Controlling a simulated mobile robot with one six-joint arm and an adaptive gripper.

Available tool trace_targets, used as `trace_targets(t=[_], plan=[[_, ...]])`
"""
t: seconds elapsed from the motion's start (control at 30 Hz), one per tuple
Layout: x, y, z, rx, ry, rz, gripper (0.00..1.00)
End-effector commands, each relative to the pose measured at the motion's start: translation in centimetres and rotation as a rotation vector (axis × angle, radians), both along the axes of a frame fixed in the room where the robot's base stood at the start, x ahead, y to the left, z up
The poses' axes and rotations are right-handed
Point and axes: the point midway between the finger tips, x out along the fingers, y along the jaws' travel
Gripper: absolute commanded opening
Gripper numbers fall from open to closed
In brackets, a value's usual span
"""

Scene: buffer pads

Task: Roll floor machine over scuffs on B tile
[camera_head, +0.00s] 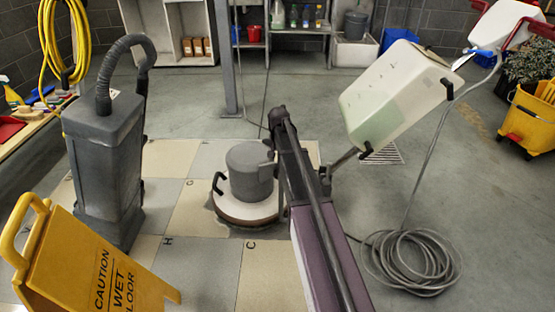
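The floor machine (250,175) stands on the tiled patch in the middle, with a grey motor on a round white-topped base. Its slanted handle carries a pale tank (395,95) at upper right and ends in red grips (490,28). The floor tiles (200,210) are beige and grey, some with small letters; one at the front reads C (268,272), one to its left H (195,270). I cannot read a B on any tile. No scuffs are clearly visible; the machine covers part of the patch. A dark purple arm link of mine crosses the front middle. My gripper's fingers do not show.
A yellow caution sign (85,265) and a grey upright machine (105,160) stand at left. A coiled grey cable (410,262) lies at right. A metal post (228,60) rises behind. A yellow mop bucket (530,115) is at far right. Shelves line the back; grey floor between is open.

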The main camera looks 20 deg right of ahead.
Motion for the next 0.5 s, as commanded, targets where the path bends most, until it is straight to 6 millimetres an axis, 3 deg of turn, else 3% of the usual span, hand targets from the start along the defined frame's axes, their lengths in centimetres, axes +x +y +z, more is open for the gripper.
trace_targets(t=[0.5], plan=[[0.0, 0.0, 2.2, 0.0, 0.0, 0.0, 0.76]])
